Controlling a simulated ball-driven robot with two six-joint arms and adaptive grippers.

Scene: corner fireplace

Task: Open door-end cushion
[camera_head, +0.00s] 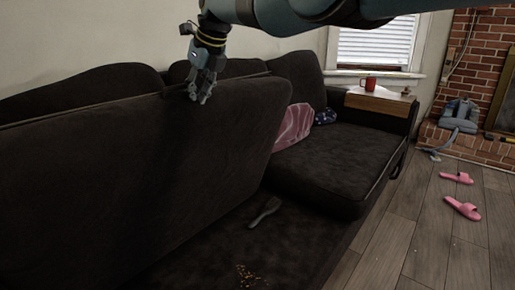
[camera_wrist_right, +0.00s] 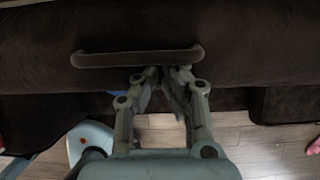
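The dark brown sofa cushion (camera_head: 165,150) at the left of the head view stands tipped up, leaning toward the sofa back. The other seat cushion (camera_head: 345,165) lies flat to its right. My right gripper (camera_head: 201,99) is at the upper edge of the tipped cushion, pointing down. In the right wrist view its fingertips (camera_wrist_right: 163,72) come close together just below a dark strap handle (camera_wrist_right: 137,57) on dark upholstery. I cannot tell whether they grip anything. My left gripper is out of view.
A brush (camera_head: 265,212) and crumbs (camera_head: 250,275) lie on the sofa base below the tipped cushion. A pink pillow (camera_head: 294,126) rests on the sofa. A red mug (camera_head: 368,84) stands on the armrest tray. Pink slippers (camera_head: 462,207) lie on the wooden floor.

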